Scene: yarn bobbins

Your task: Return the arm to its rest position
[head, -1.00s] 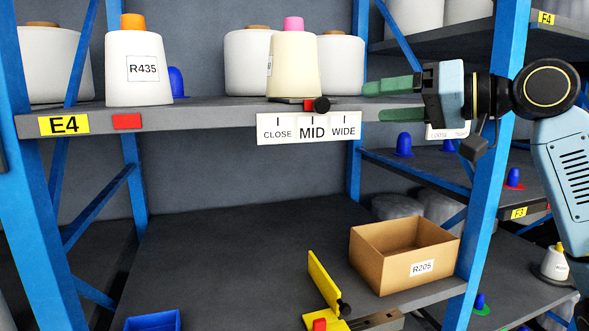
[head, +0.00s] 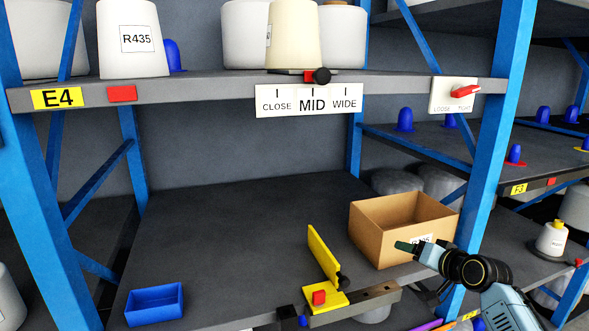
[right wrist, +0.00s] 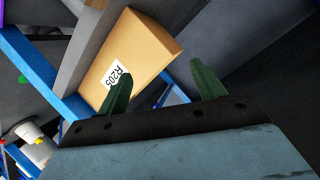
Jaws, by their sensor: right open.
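My right gripper (head: 409,247) is in front of the cardboard box (head: 368,240) labelled R205 in the head view and covers part of its label. In the right wrist view its two green fingers (right wrist: 158,86) are spread apart with nothing between them. The box (right wrist: 148,55) is just beyond the fingertips there; whether they touch cannot be told. My right arm (head: 510,305) comes in from the lower right. My left gripper is not in view.
The upper shelf (head: 210,88) holds a cone labelled R435 (head: 130,55) and a cream cone (head: 294,40). A yellow bracket (head: 322,255) and a blue tray (head: 154,305) are on the lower shelf. A blue post (head: 483,190) stands right of the box.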

